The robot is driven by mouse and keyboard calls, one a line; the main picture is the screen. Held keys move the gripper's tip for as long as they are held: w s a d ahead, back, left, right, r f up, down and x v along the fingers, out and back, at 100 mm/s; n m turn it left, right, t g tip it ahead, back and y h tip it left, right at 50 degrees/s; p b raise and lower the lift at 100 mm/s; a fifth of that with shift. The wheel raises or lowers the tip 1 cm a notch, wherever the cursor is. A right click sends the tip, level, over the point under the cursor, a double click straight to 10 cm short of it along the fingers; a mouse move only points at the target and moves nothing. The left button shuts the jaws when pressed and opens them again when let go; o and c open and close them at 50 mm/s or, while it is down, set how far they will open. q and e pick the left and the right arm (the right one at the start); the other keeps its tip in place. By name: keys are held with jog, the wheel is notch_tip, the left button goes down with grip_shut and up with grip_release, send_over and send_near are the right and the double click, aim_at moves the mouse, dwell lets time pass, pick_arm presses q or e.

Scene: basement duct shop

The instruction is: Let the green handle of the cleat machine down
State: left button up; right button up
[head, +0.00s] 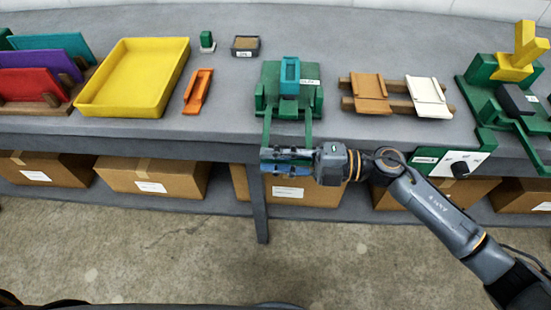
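The green cleat machine (267,92) stands on the bench, right of the middle of the head view, with a teal piece (290,75) upright on it. Its green handle (267,128) has two side bars that reach forward past the bench's front edge. My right gripper (275,160) comes in from the right and lies across the front end of the handle. Its fingers overlap that end and hide it, so I cannot tell whether they are closed on it. My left gripper is out of view.
A yellow tray (103,112), an orange piece (197,91) and a small dark box (245,53) lie to the left. Orange and white pieces (427,91) on wooden bars and another green machine (483,68) stand to the right. Cardboard boxes (152,179) sit below.

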jog(key=o, duration=0.3)
jog(key=shift+w+f, duration=0.1)
jog(key=shift+f, duration=0.25)
jog(key=shift+w, duration=0.15)
jog(key=shift+r, duration=0.1)
jog(key=shift+d, duration=0.15)
jog(key=d, duration=1.1)
jog(key=shift+d, duration=0.4)
